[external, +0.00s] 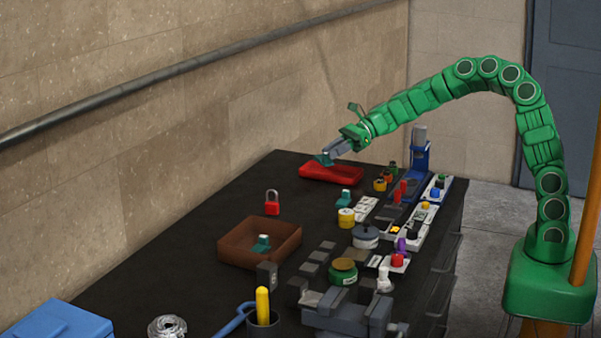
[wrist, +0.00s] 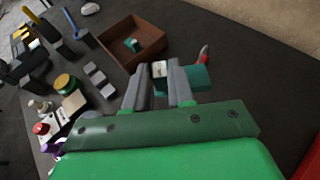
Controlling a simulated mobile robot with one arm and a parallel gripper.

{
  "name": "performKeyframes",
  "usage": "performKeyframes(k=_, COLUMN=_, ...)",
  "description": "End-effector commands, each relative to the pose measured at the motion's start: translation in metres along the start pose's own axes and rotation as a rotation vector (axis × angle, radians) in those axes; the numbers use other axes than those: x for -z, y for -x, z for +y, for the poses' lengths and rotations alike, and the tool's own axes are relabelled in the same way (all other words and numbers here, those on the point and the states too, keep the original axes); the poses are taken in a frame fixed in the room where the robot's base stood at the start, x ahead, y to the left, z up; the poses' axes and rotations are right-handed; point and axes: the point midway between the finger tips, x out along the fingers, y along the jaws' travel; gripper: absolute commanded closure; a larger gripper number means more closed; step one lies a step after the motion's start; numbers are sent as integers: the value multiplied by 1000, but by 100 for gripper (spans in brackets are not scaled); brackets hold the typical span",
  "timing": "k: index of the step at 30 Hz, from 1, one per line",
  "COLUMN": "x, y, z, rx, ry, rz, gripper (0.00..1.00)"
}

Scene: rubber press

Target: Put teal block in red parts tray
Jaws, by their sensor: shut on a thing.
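My gripper (external: 332,152) is shut on a teal block (external: 324,159) and holds it over the left end of the red parts tray (external: 345,175). The block appears above the tray; the exact gap is hard to tell. A red surface at the lower right of the wrist view looks like the tray (wrist: 310,163). The tray's visible floor looks empty.
A brown tray (external: 228,249) holds another teal block (external: 262,243). A similar teal block (external: 344,198) stands on the dark bench. A red padlock (external: 272,206) stands between the trays. Switches and small parts crowd the right side. The wall runs along the left.

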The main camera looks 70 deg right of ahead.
Motion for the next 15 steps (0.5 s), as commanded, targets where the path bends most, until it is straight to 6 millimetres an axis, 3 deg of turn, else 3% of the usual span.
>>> performKeyframes(k=15, x=3, y=14, z=-70, rx=400, ry=-166, rz=-4, gripper=100)
